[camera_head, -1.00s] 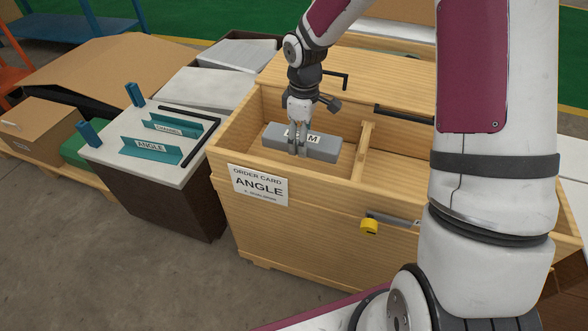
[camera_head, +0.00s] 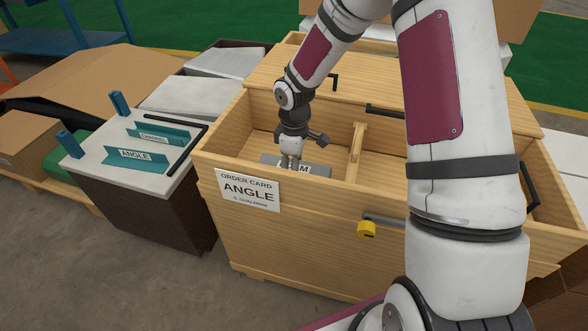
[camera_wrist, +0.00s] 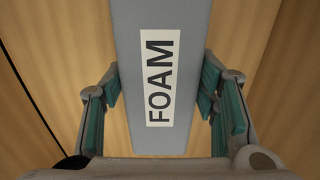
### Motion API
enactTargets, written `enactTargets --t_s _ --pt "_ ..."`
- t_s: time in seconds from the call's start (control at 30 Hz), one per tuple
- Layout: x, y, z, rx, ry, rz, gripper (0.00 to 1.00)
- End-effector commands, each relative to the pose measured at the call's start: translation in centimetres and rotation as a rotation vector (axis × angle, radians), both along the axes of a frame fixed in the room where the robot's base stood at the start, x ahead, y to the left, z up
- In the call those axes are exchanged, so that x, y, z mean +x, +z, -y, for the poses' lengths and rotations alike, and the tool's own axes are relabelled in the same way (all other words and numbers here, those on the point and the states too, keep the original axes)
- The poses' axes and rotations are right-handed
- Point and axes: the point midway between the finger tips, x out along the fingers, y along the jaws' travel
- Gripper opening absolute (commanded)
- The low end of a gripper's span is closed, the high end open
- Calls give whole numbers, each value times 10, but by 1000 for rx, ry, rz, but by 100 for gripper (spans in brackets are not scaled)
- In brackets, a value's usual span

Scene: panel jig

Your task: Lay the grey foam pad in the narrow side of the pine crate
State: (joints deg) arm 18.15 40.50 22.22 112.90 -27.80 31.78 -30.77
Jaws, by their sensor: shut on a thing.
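The pine crate (camera_head: 310,240) stands open, with a wooden divider (camera_head: 356,152) between a smaller left compartment and a larger right one. The grey foam pad (camera_head: 320,169), labelled FOAM, is low inside the left, narrow compartment. The crate's front wall hides its lower part, so I cannot tell whether it touches the floor. My gripper (camera_head: 290,166) points down into that compartment, shut on the pad. In the wrist view the pad (camera_wrist: 160,20) runs lengthwise between my teal finger pads.
An order card (camera_head: 248,190) reading ANGLE is on the crate's front, near a yellow padlock (camera_head: 366,229). Left of the crate, a white-topped stand (camera_head: 100,165) holds teal pieces labelled ANGLE (camera_head: 135,156) and CHANNEL (camera_head: 155,137). The right compartment (camera_head: 420,185) looks empty where visible.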

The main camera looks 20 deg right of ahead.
Motion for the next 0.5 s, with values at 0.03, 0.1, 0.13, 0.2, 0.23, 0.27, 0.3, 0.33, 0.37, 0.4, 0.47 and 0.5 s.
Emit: enactTargets --t_s 0.03,0.1,0.13,0.2,0.23,0.27,0.3,0.33,0.37,0.4,0.47,0.5 --pt "0 0 0 0 0 0 27" --pt "0 -1 0 0 0 0 27" --pt "0 -2 0 0 0 0 27" --pt "0 -4 0 1 1 -1 27" --pt "0 -3 0 0 0 0 61" --pt "0 -3 0 0 0 0 68" --pt "0 -3 0 0 0 0 74" --pt "0 -3 0 1 0 -1 74" --pt "0 -3 0 0 0 0 74" --pt "0 -3 0 0 0 0 74" --pt "0 -3 0 0 0 0 74" --pt "0 -3 0 0 0 0 74"
